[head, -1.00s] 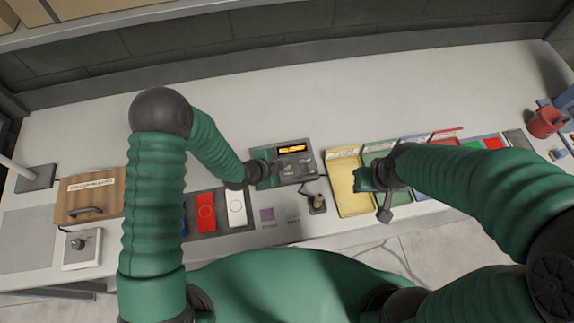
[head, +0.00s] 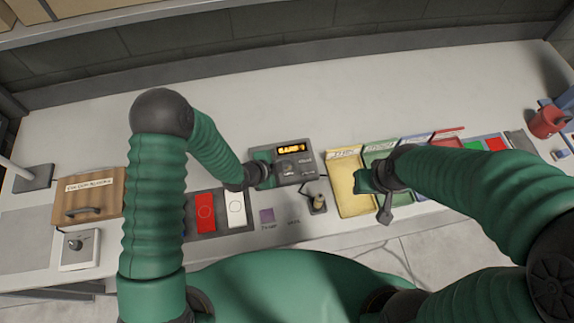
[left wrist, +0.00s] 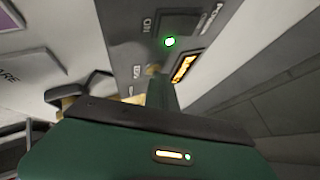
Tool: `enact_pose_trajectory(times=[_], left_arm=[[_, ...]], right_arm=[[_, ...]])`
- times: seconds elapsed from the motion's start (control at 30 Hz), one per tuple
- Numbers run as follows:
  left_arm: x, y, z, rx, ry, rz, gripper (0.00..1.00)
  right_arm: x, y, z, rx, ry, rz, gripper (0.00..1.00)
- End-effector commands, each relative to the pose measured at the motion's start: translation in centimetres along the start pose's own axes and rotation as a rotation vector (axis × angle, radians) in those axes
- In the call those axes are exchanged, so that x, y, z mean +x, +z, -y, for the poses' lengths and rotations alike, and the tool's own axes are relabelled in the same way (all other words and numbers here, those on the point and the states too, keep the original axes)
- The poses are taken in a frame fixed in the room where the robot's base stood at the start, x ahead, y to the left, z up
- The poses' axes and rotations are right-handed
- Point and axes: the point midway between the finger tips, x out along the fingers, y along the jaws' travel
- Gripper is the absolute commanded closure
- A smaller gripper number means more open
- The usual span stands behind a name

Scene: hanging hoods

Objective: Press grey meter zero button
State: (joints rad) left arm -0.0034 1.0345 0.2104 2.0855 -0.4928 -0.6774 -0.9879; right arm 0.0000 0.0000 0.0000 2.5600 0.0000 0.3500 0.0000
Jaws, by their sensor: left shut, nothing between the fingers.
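The grey meter (head: 309,168) lies on the bench at the middle of the head view, with a lit orange display (head: 291,148). My left gripper (head: 266,170) is shut and empty at the meter's left part, and hides that part in the head view. In the left wrist view the shut finger (left wrist: 160,92) reaches the dark meter panel (left wrist: 125,32), close to a small brass-coloured part (left wrist: 153,70). I cannot tell whether it touches. The zero button is not clearly readable. My right gripper (head: 378,190) hangs near the yellow tray (head: 345,165); its jaw state is unclear.
A green light (left wrist: 169,41) glows on the panel. Red (head: 205,212) and white (head: 237,208) pads lie left of the meter, and a small post (head: 318,203) stands at its front right. Coloured trays are to the right. The bench behind the meter is clear.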

Motion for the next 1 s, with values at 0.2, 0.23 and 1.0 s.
enact_pose_trajectory(times=[0.2, 0.23, 1.0], left_arm=[[0.1, 0.1, -0.1, 0.000, 0.001, 0.001, 1.00], [0.1, 0.1, -0.1, 0.000, 0.001, 0.001, 1.00], [-0.9, -0.9, 0.7, -0.001, 0.001, 0.001, 1.00]], right_arm=[[0.1, 0.0, 0.0, 0.000, 0.000, 0.000, 0.64], [0.1, 0.0, 0.0, 0.000, 0.000, 0.000, 0.64], [-0.8, -0.2, 0.0, 0.000, 0.000, 0.000, 0.64]])
